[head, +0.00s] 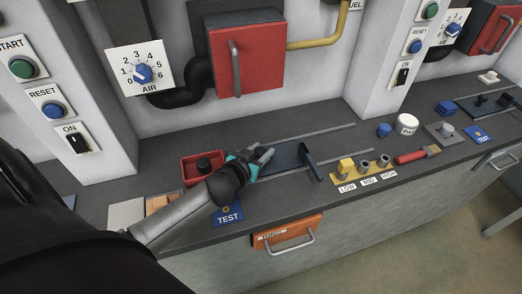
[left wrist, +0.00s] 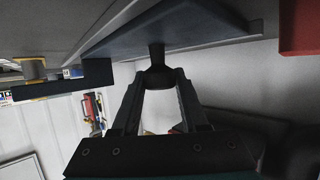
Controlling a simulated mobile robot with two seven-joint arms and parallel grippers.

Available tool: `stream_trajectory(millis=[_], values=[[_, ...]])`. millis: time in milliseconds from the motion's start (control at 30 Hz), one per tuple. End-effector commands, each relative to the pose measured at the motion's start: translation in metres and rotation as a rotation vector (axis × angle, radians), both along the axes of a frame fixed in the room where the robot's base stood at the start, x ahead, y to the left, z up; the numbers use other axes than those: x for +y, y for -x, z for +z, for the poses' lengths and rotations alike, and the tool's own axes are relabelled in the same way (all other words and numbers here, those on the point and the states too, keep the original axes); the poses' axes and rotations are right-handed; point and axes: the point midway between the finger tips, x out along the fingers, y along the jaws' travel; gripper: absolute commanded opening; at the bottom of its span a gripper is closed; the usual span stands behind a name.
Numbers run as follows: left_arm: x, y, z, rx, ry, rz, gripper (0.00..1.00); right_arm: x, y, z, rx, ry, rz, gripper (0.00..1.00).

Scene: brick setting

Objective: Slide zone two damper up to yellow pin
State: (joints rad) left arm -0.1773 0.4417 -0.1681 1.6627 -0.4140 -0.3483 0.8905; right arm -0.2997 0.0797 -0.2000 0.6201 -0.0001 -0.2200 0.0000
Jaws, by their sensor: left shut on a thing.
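The zone damper is a dark blue plate (head: 287,156) lying between two rails on the grey bench, with an upright dark bar (head: 310,161) at its right end. My left gripper (head: 266,157) reaches the left part of the plate. In the left wrist view its fingers (left wrist: 158,85) are shut on a black knob (left wrist: 157,68) that joins the blue plate (left wrist: 170,28). The yellow pin (head: 346,166) stands by the LOW label, right of the bar and apart from it. It also shows in the left wrist view (left wrist: 34,68). My right gripper is out of view.
Two grey pins (head: 365,166) stand right of the yellow one, by the other labels. A red-handled brush (head: 413,156) lies farther right. An orange drawer (head: 287,234) is below the bench edge.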

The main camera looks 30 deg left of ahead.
Motion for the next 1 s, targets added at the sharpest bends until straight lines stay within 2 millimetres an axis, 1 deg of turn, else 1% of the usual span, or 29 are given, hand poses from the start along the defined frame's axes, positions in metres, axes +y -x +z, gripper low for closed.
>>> stream_trajectory(millis=[867,1000], values=[[-0.0007,0.0004,-0.0005,0.001,0.001,-0.001,0.00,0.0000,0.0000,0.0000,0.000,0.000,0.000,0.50],[-0.0050,-0.0047,-0.0003,0.000,0.003,0.000,0.00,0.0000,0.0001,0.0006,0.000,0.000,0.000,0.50]])
